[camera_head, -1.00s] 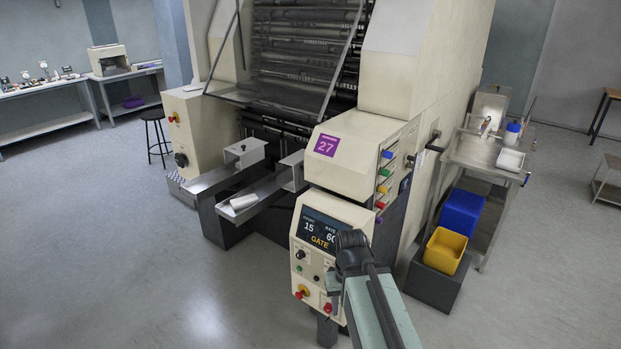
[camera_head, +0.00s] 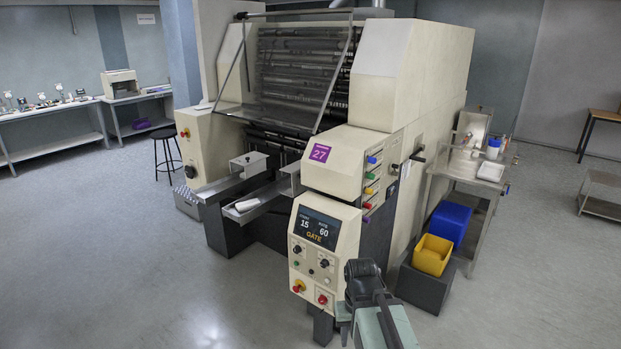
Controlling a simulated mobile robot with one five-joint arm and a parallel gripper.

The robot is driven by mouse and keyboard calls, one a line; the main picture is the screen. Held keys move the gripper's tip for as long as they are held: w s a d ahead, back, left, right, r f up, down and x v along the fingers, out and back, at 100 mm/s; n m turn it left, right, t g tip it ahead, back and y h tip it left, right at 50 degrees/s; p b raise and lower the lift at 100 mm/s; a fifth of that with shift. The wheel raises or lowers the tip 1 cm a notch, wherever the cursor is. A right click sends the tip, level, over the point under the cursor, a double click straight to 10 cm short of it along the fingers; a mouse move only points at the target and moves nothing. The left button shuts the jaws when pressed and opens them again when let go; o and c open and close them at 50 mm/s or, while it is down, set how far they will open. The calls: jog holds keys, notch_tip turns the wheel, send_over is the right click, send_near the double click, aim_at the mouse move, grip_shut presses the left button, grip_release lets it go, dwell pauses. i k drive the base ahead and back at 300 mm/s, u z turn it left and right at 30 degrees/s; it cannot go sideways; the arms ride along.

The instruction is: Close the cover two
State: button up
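My gripper (camera_head: 362,270) is at the lower middle, in front of and right of the control panel (camera_head: 322,250), well below and apart from the cover. Its fingers are seen from behind and are too unclear to tell open from shut.
The panel reads 15, 60 and GATE. A purple 27 label (camera_head: 320,152) is above it. Blue (camera_head: 449,222) and yellow (camera_head: 433,255) bins and a metal side table (camera_head: 470,165) stand at the right. A stool (camera_head: 167,155) is at the left. The front-left floor is clear.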

aim_at(294, 169)
jog(key=z, duration=0.8)
jog(key=i, duration=1.8)
jog(key=u, duration=2.9)
jog(key=i, duration=1.55)
jog(key=z, duration=0.05)
